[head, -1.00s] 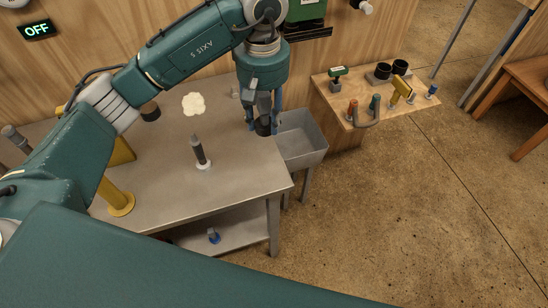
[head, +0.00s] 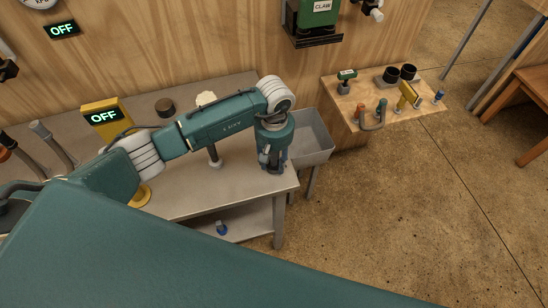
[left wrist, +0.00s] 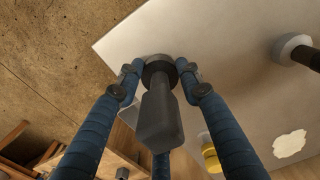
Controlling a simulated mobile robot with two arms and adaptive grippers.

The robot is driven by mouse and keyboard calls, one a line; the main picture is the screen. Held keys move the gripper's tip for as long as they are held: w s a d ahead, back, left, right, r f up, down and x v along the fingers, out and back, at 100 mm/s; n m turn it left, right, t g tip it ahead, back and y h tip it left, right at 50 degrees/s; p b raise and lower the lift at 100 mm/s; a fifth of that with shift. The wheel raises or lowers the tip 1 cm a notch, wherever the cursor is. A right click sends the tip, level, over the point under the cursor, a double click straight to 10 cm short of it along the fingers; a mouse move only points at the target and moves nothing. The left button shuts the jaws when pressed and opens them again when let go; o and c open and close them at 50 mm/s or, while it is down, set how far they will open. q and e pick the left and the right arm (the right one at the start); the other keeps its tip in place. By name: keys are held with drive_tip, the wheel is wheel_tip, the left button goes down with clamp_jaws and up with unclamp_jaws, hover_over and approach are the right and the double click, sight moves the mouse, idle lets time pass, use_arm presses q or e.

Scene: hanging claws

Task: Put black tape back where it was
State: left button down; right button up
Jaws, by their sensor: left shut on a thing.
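My left gripper (head: 268,162) is above the front right corner of the grey metal table (head: 235,190). In the left wrist view the gripper (left wrist: 158,72) is shut on a dark grey object (left wrist: 160,122) with a blocky body and a round black end. I cannot tell whether this is the black tape, or whether it touches the table. Two black round pieces (head: 408,72) sit on the wooden side table. My right gripper is not in view.
A dark handle with a white base (left wrist: 290,46) stands on the table, partly behind my arm in the head view. A grey sink (head: 312,140) adjoins the right edge. A yellow post with an OFF sign (head: 104,116) stands left. The wooden side table (head: 350,108) holds several tools.

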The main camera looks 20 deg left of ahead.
use_arm(q)
drive_tip(key=shift+f, duration=0.2)
drive_tip(key=c, duration=1.2)
unclamp_jaws()
drive_tip(key=shift+o, duration=0.2)
drive_tip(key=shift+r, duration=0.1)
